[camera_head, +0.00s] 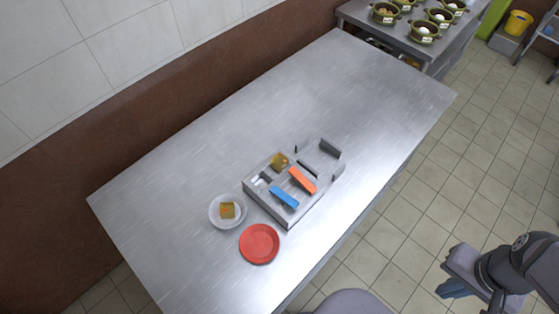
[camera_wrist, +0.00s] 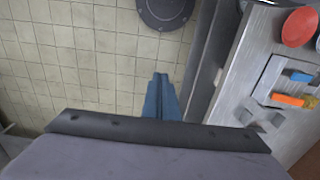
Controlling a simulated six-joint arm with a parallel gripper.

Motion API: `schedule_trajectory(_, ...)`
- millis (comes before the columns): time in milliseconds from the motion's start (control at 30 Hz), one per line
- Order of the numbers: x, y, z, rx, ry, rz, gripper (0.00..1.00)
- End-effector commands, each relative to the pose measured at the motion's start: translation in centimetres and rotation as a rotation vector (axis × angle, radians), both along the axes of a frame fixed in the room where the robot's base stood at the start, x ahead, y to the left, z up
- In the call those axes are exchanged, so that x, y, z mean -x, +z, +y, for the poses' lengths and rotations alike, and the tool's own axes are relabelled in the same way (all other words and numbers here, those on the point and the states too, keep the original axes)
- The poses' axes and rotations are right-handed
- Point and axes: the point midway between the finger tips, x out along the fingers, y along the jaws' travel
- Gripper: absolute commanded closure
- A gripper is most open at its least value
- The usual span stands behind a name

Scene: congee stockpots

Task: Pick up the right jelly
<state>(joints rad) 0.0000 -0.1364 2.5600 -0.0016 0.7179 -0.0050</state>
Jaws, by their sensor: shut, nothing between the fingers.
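Two yellowish jelly cubes show in the head view. The right jelly (camera_head: 280,160) sits in the back corner of a grey compartmented tray (camera_head: 267,207). The left jelly (camera_head: 227,210) rests on a white plate (camera_head: 215,219), left of the tray. My gripper (camera_head: 452,289) is at the lower right, beyond the table's edge and over the tiled floor, far from both jellies. Its blue fingers, seen in the wrist view (camera_wrist: 162,80), are together and hold nothing.
The tray also holds a blue piece (camera_head: 284,197) and an orange piece (camera_head: 303,180). A red plate (camera_head: 259,244) lies in front of the white plate. The steel table (camera_head: 330,95) is bare behind the tray. Several pots (camera_head: 424,32) stand on another counter at the back right.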

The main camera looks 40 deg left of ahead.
Motion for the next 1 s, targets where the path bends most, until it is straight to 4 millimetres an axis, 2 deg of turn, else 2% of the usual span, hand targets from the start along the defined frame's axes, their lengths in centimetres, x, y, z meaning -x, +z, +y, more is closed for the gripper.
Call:
schedule_trajectory(100, 0.0, 0.0, 0.0, 0.0, 0.0, 0.0, 1.0)
schedule_trajectory(300, 0.0, 0.0, 0.0, 0.0, 0.0, 0.0, 0.53)
schedule_trajectory(600, 0.0, -0.1, 0.0, 0.001, 0.004, 0.001, 0.53)
schedule_trajectory(733, -0.3, -0.6, 0.3, 0.019, 0.068, 0.014, 0.53)
schedule_trajectory(867, -1.1, -1.9, 1.1, 0.073, 0.248, 0.048, 0.53)
schedule_trajectory(1000, -3.0, -3.9, 2.8, 0.185, 0.57, 0.099, 0.53)
